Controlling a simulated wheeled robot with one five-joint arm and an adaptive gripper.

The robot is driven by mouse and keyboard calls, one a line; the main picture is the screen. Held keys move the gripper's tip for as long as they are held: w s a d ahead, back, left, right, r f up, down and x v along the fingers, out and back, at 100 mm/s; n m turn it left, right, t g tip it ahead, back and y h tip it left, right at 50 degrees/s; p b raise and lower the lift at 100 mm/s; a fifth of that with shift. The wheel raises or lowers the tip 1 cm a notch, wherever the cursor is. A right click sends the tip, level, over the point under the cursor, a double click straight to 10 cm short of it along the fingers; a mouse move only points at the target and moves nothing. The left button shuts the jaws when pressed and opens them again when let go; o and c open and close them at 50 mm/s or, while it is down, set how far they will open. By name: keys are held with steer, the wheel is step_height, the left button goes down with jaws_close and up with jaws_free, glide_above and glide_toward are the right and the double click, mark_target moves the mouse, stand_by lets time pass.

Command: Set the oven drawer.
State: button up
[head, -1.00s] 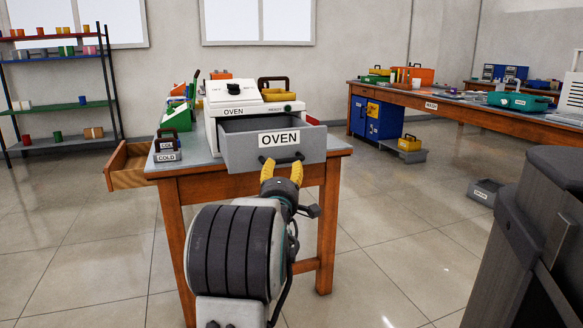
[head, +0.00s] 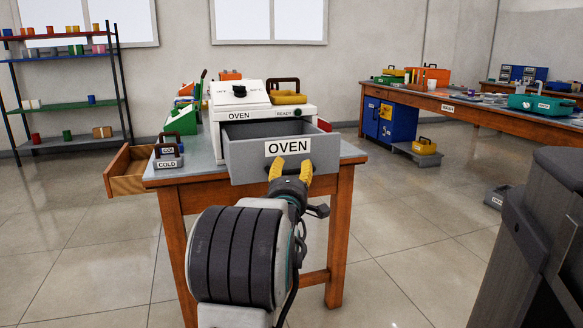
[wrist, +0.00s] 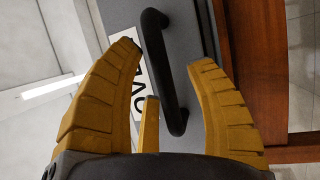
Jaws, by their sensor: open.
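The grey oven drawer (head: 245,155), labelled OVEN, sticks out from the front of the white oven (head: 237,98) on the table. My gripper (head: 291,170) is at the drawer front, just below the label, and hides the handle in the head view. In the wrist view my gripper (wrist: 165,85) is open, its yellow fingers on either side of the dark bar handle (wrist: 160,65). The handle lies between the fingers, and they do not look closed on it. Part of the OVEN label (wrist: 130,85) shows beside the handle.
A wooden drawer (head: 130,173) stands open at the table's left side. A small COLD block (head: 167,160) sits on the table's left corner. A yellow tray with a dark handle (head: 287,94) rests on the oven. The floor in front is clear.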

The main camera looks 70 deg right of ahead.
steer(key=shift+d, duration=0.1)
jaws_close()
stand_by(0.6)
